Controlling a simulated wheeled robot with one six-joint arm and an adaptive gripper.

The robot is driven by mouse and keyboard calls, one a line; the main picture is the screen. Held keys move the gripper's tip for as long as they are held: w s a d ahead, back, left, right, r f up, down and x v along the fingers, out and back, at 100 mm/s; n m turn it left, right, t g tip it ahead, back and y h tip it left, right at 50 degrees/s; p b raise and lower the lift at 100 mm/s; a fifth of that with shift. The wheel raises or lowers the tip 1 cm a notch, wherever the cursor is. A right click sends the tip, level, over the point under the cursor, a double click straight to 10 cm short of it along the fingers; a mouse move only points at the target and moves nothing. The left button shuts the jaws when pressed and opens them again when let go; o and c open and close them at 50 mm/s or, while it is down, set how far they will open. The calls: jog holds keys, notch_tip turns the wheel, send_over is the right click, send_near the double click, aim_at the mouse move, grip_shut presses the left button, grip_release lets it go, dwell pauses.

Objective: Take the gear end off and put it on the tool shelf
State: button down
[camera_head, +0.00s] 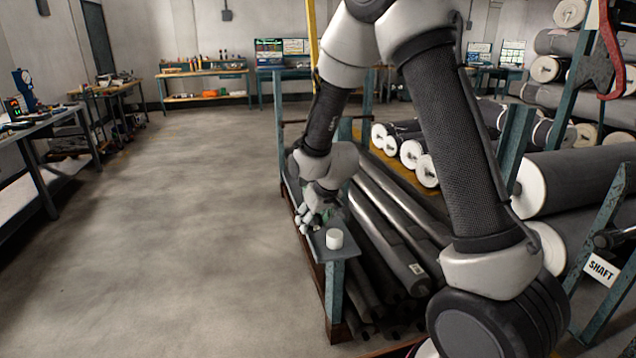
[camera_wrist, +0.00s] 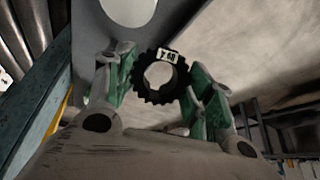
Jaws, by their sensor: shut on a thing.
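The gear end (camera_wrist: 139,76) is a dark toothed ring with a round hole and a small pale label. It sits between the green finger pads of my gripper (camera_wrist: 162,84) in the wrist view, and the gripper is shut on it. In the head view my gripper (camera_head: 311,214) is over or beside the narrow grey tool shelf (camera_head: 321,253), and the gear end is mostly hidden there. The tool shelf (camera_wrist: 92,40) lies behind the gear end in the wrist view. I cannot tell whether the gear end touches it.
A white cylinder (camera_head: 334,239) stands on the shelf's near end. Dark long shafts (camera_head: 395,250) lie in the rack right of the shelf. Large grey rolls (camera_head: 575,180) are stacked farther right. Workbenches (camera_head: 45,150) line the left side. The floor (camera_head: 190,200) left of the rack is clear.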

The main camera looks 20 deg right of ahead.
jog(key=shift+s+a+r, duration=0.1)
jog(key=shift+s+a, duration=0.15)
jog(key=shift+s, duration=0.1)
jog(key=shift+s+d+r+g, duration=0.15)
jog(key=shift+d+r+g, duration=0.1)
jog(key=shift+g, duration=0.15)
jog(key=shift+h, duration=0.3)
